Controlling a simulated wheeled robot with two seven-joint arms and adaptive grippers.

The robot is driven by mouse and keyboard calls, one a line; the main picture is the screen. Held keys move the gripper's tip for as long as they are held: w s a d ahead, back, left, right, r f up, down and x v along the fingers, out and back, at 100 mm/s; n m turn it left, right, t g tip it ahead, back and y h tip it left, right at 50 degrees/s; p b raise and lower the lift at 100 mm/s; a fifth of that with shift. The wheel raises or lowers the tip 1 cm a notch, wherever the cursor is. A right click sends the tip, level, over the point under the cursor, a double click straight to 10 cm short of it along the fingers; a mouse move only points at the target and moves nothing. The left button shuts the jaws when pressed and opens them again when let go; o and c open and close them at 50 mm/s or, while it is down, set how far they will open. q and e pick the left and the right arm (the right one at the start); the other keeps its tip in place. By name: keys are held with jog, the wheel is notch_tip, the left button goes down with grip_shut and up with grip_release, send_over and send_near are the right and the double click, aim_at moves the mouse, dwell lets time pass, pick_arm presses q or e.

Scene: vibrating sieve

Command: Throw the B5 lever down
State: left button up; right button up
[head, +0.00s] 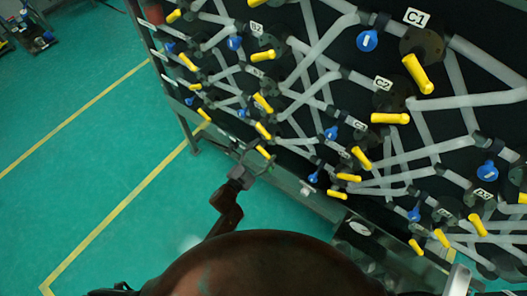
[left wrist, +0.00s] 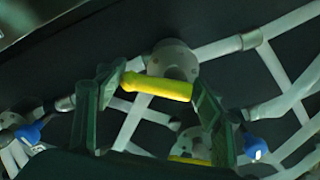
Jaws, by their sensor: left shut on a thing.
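My left gripper (head: 257,161) is at the low front edge of the valve panel, at the bottom of the column below the B2 label. It is shut on a yellow lever handle (head: 265,153). In the left wrist view, its two dark green fingers stand at either end of the yellow lever (left wrist: 156,87), which lies nearly level with a slight tilt. A round grey valve hub (left wrist: 173,60) is just behind the lever. The B5 label is not readable in either view, so I cannot confirm this lever's name. My right gripper is not in view.
The dark panel carries many grey pipes, yellow levers such as the one by C1 (head: 417,73), and blue handles (head: 367,40). Another yellow lever (left wrist: 188,160) shows below the held one. Green floor (head: 110,150) with yellow lines is open to the left.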

pick_arm(q)
jog(key=shift+w+a+r, duration=0.15)
jog(key=shift+w+a, duration=0.05)
jog(key=shift+a, duration=0.05)
dwell(0.3)
jog(key=o, duration=1.1)
jog(key=shift+s, duration=0.1)
jog(key=shift+d, duration=0.1)
jog(key=v, duration=1.2)
